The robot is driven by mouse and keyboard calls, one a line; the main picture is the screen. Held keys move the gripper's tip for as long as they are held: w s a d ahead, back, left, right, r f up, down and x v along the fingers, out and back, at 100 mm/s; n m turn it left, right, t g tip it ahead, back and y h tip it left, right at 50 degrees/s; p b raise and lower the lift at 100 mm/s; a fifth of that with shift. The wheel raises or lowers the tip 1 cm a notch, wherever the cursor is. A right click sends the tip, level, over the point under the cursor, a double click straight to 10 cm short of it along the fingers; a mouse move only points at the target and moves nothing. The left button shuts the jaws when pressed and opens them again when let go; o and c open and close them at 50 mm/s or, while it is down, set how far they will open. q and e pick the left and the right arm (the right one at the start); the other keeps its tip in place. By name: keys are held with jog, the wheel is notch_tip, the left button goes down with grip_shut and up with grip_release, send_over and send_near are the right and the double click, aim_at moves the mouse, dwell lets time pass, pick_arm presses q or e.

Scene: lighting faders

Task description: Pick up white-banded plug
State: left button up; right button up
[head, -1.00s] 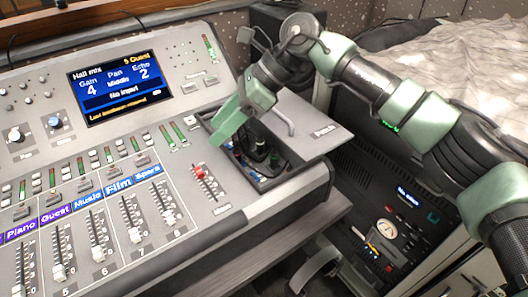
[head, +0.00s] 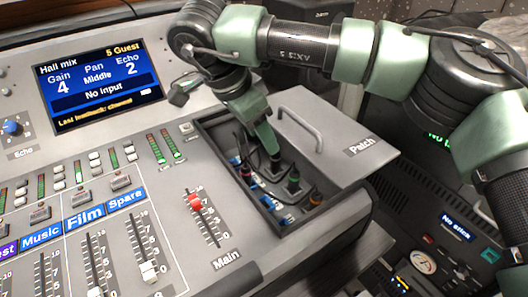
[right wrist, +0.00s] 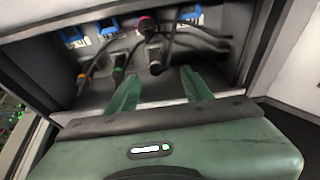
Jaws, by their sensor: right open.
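My right gripper (head: 271,150) points down into the open patch bay (head: 217,148) and is open. In the right wrist view its two green fingers (right wrist: 160,88) reach toward a dark plug (right wrist: 154,58) that stands just beyond their tips, roughly between them. Its band is hard to make out, perhaps pale; the same plug seems to show under the fingers in the head view (head: 276,168). A green-banded plug (right wrist: 119,70), an orange-banded plug (right wrist: 82,77) and a pink-banded plug (right wrist: 147,27) stand around it. My left gripper is not in view.
The patch lid (head: 345,135) with its handle lies at the bay's right. The bay walls are close around the fingers. Cables and blue labels (right wrist: 107,30) fill the bay. The red Main fader (head: 194,203) is at its left.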

aim_at(276, 155)
jog(key=x, duration=0.5)
jog(key=b+x, duration=0.1)
jog(key=x, duration=0.1)
jog(key=shift+d+f, duration=0.25)
jog(key=shift+d, duration=0.2)
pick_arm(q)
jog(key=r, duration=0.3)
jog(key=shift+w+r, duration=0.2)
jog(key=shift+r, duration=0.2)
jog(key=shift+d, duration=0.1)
pick_arm(e)
grip_shut()
